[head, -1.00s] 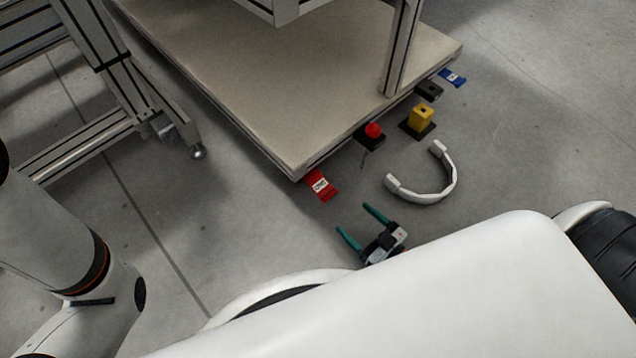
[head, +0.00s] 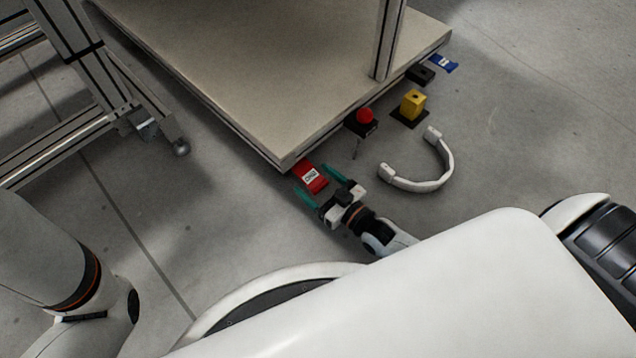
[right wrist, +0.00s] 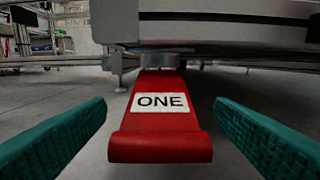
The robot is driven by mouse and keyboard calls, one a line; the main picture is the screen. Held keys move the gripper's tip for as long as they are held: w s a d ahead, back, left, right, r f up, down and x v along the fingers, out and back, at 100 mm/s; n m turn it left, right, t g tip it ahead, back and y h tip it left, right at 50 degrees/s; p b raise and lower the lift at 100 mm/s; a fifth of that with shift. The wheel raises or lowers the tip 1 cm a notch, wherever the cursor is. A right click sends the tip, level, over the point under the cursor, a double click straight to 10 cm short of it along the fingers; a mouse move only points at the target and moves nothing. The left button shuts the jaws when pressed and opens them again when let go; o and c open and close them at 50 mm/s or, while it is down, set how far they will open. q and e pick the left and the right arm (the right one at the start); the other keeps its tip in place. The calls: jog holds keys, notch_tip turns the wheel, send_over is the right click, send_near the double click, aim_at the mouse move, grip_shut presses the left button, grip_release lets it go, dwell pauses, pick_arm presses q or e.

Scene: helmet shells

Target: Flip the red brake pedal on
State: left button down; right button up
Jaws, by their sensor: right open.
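The red brake pedal (head: 311,177) sticks out from under the near corner of the cart platform. In the right wrist view the pedal (right wrist: 160,117) fills the middle, with a white label reading "ONE". My right gripper (head: 319,183) is open, its two green fingers reaching to either side of the pedal in the head view. In the right wrist view the fingers (right wrist: 160,138) stand left and right of the pedal, with a gap on both sides and no contact visible. My left gripper is not in view; only part of the left arm shows.
The platform (head: 270,90) overhangs the pedal. To the right along its edge are a red button (head: 365,116), a yellow block (head: 412,103), a black block (head: 421,74) and a blue pedal (head: 444,64).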

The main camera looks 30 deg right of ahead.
jog(key=c, duration=1.3)
jog(key=shift+f+b, duration=0.3)
jog(key=shift+f, duration=0.05)
jog(key=shift+c, duration=0.2)
jog(key=shift+w+f+t+b, duration=0.15)
jog(key=shift+t+b, duration=0.15)
jog(key=shift+t, duration=0.3)
jog(key=o, duration=1.3)
jog(key=shift+o, duration=0.2)
jog(key=shift+s+d+p, duration=0.15)
jog(key=shift+s+p, duration=0.3)
jog(key=shift+p, duration=0.05)
jog(key=p+v, duration=0.3)
jog(key=v, duration=0.3)
jog(key=shift+s+d+f, duration=0.15)
jog(key=shift+s, duration=0.15)
